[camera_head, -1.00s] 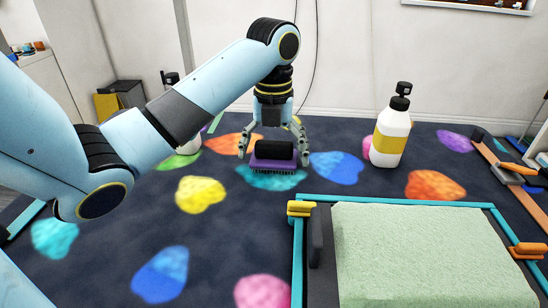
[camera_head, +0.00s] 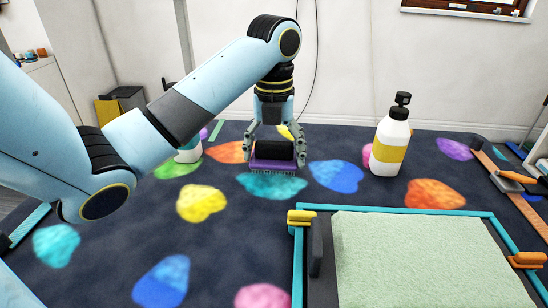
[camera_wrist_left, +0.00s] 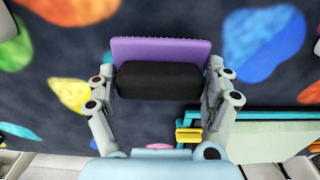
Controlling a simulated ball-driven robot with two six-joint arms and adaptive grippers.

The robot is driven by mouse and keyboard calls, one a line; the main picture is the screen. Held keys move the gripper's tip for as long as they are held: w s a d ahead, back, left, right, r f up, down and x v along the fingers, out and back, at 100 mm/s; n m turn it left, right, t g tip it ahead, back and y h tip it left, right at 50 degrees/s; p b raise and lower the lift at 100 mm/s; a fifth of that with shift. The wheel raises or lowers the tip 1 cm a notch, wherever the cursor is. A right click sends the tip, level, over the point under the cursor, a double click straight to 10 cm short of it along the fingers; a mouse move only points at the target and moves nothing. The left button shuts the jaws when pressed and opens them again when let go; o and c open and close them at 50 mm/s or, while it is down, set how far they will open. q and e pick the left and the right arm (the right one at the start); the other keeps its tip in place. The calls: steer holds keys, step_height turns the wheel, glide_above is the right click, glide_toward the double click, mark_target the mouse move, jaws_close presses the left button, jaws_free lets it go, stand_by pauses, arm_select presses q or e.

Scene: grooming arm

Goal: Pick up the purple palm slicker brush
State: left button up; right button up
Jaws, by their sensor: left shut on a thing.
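The purple palm slicker brush (camera_head: 273,163) has a purple base with bristles below and a thick black handle on top. It also shows in the left wrist view (camera_wrist_left: 140,47), with its handle lying between the fingers. My left gripper (camera_head: 275,152) points down and is shut on the brush, one finger at each end of the handle. The brush is level, over a teal patch of the dark mat, and seems slightly above it. Its bristles are partly hidden. My right gripper is not in view.
A white pump bottle with a yellow label (camera_head: 389,148) stands right of the brush. A teal-framed table with a green towel (camera_head: 430,255) is in front on the right. Another bottle (camera_head: 188,150) is partly hidden behind my left arm. A wall stands behind.

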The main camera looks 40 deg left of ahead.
mark_target(273, 146)
arm_select(q)
steer(key=r+p, duration=0.1)
steer(key=r, duration=0.1)
steer(key=r+p, duration=0.1)
steer(key=shift+s+d+r+p, duration=0.1)
steer(key=shift+s+d+p, duration=0.2)
steer(key=shift+s+p, duration=0.1)
steer(key=s+d+r+p, duration=0.5)
steer(key=s+p, duration=0.3)
steer(key=s, duration=0.1)
steer(key=shift+d+r, duration=0.25)
steer(key=shift+r, duration=0.1)
steer(key=shift+s, duration=0.1)
steer(key=o, duration=0.6)
steer(key=c, duration=0.5)
